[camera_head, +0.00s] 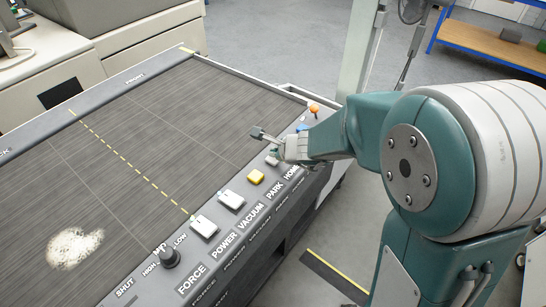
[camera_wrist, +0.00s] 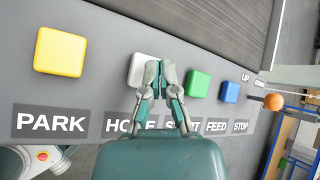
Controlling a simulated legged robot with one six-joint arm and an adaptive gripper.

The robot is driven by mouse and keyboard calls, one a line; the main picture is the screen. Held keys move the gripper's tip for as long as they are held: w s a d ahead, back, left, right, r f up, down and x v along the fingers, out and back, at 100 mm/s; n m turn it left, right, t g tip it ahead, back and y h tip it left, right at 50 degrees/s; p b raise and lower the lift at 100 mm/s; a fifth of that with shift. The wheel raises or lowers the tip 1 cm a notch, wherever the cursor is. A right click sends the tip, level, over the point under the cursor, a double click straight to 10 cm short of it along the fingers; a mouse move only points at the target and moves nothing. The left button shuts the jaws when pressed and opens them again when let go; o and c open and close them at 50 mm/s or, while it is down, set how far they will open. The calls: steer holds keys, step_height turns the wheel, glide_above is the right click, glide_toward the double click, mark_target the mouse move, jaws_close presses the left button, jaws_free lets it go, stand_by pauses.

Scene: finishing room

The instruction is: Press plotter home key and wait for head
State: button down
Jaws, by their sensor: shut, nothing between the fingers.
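The white home key (camera_wrist: 139,69) sits on the grey control strip above the label HOME, which my gripper partly covers. My gripper (camera_wrist: 160,72) is shut and empty; its fingertips show over the key's right edge and the gap beside the green key. I cannot tell whether they touch the key. In the head view my gripper (camera_head: 266,139) is over the strip's far part, with the home key (camera_head: 272,160) just below it. The plotter bed (camera_head: 150,110) is dark, with a yellow dashed line; I see no plotter head in either view.
A yellow PARK key (camera_wrist: 60,52) is left of the home key. A green key (camera_wrist: 197,84), a blue key (camera_wrist: 229,92) and an orange knob (camera_wrist: 273,101) are to the right. A black selector knob (camera_head: 166,256) stands on the near strip. A pale patch (camera_head: 75,247) lies on the bed.

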steer(key=shift+f, duration=0.55)
stand_by(0.4)
steer(key=shift+r, duration=0.95)
